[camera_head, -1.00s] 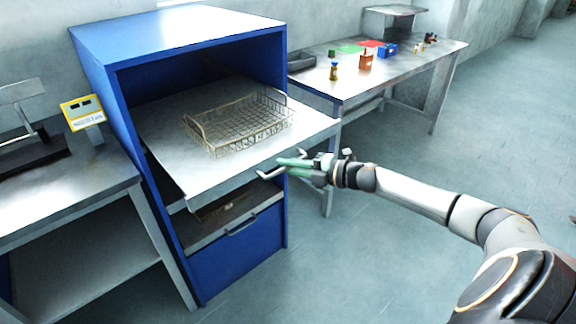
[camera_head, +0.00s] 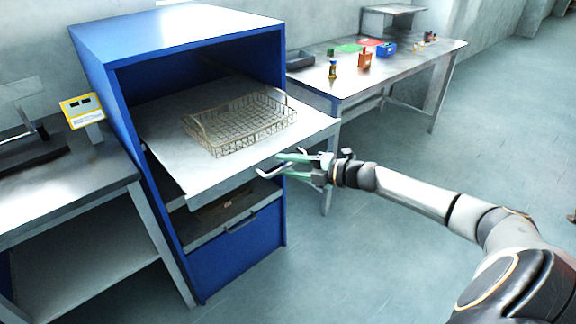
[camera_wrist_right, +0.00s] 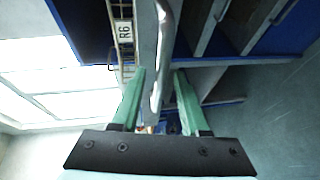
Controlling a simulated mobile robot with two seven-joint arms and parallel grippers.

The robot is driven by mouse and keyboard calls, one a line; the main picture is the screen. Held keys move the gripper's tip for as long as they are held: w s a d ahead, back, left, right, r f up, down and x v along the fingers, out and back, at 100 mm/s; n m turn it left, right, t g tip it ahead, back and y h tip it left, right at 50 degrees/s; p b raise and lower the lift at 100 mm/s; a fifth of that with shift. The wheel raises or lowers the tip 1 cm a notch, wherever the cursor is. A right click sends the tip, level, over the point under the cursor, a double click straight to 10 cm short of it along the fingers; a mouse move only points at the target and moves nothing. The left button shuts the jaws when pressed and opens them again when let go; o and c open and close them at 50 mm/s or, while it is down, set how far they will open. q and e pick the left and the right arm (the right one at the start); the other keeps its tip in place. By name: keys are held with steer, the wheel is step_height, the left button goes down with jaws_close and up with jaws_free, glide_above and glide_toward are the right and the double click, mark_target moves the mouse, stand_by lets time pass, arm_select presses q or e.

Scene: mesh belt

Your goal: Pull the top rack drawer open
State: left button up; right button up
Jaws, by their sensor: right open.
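The top rack drawer (camera_head: 165,130) is a pale flat tray standing well out of the blue cabinet (camera_head: 180,40). A wire basket (camera_head: 240,125) rests on it. The drawer's bar handle (camera_head: 266,172) is at its front edge; it also shows in the right wrist view (camera_wrist_right: 165,50). My right gripper (camera_head: 281,165) is at the handle with its green fingers spread. In the wrist view the fingers (camera_wrist_right: 160,88) stand on either side of the handle, with gaps visible. My left gripper is not in view.
A metal table (camera_head: 420,58) with small coloured items stands behind at the right. Another bench (camera_head: 60,195) with a yellow-framed display (camera_head: 82,111) stands at the left. Floor to the right is clear.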

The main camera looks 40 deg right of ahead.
steer(key=p+v, duration=0.1)
steer(key=v, duration=1.1)
steer(key=shift+s+d+p, duration=0.2)
steer(key=shift+p, duration=0.15)
stand_by(0.6)
steer(key=s+a+f+m+h, duration=0.2)
steer(key=s+a+f+m, duration=0.15)
steer(key=f+m, duration=0.2)
steer(key=s+a+f+m+g+h, duration=0.1)
steer(key=s+a+f+m+h, duration=0.2)
steer(key=f, duration=0.4)
steer(key=s+a+f+m, duration=0.3)
steer(key=a+f+m, duration=0.2)
steer(key=f, duration=0.2)
steer(key=s+a+f+m+g, duration=0.2)
steer(key=s+a+m, duration=0.1)
steer(key=a, duration=0.5)
steer(key=s+a+f+m+g, duration=0.2)
steer(key=s+a+f+m, duration=0.1)
steer(key=a, duration=0.6)
steer(key=shift+s+m, duration=0.5)
steer(key=shift+m, duration=0.05)
